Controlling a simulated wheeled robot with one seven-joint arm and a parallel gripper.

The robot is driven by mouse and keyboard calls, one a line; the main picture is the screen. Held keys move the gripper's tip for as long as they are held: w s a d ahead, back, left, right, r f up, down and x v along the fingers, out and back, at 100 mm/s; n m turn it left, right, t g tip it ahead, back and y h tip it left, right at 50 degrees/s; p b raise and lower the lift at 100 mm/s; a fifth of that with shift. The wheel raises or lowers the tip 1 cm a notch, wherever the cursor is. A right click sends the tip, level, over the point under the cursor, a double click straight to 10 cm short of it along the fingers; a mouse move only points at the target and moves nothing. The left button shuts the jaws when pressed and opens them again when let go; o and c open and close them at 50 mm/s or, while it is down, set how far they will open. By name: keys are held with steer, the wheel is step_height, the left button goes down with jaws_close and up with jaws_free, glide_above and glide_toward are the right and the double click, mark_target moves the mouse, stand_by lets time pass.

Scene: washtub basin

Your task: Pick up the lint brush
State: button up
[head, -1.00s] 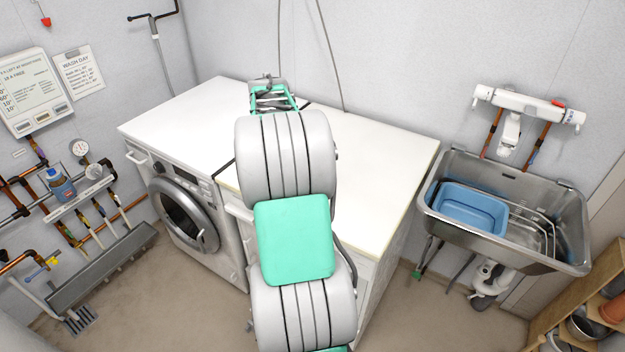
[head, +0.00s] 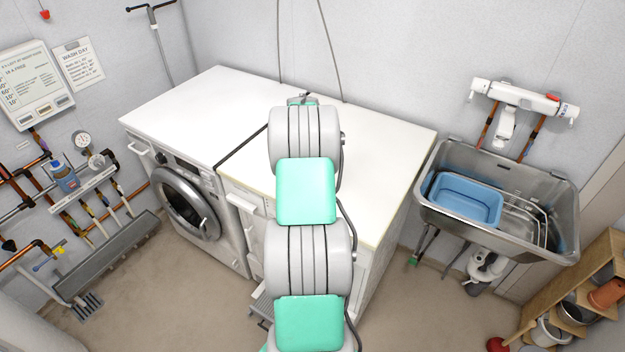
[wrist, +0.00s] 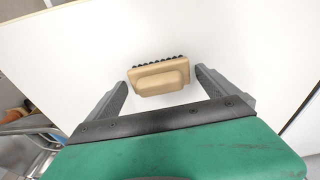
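The lint brush (wrist: 161,78) shows in the wrist view, a tan block with a raised grip and dark bristles along its far edge. It lies on the white worktop (wrist: 75,50). My gripper (wrist: 160,83) is open, with one grey finger on each side of the brush and a visible gap on both sides. I cannot tell the height of the fingers above the worktop. In the head view my arm hides the brush and the gripper.
The worktop (head: 375,150) is otherwise bare where it shows. A front-loading washing machine (head: 185,200) stands at left. A metal sink (head: 465,225) with a blue basin (head: 466,200) stands at right. A wooden shelf (head: 560,305) with pots is at lower right.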

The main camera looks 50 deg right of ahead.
steer(key=c, duration=1.2)
steer(key=shift+d+r+b, duration=0.1)
steer(key=shift+r+b, duration=0.3)
steer(key=shift+r, duration=0.15)
steer(key=s+a+r+b, duration=0.1)
steer(key=s+a+r, duration=0.1)
steer(key=a+r, duration=0.2)
steer(key=s+a+r+b, duration=0.2)
steer(key=a+r, duration=0.2)
steer(key=s+a+r+b, duration=0.1)
steer(key=a+r+b, duration=0.1)
steer(key=a+r, duration=0.2)
steer(key=shift+s+a, duration=0.4)
steer(key=shift+a, duration=0.1)
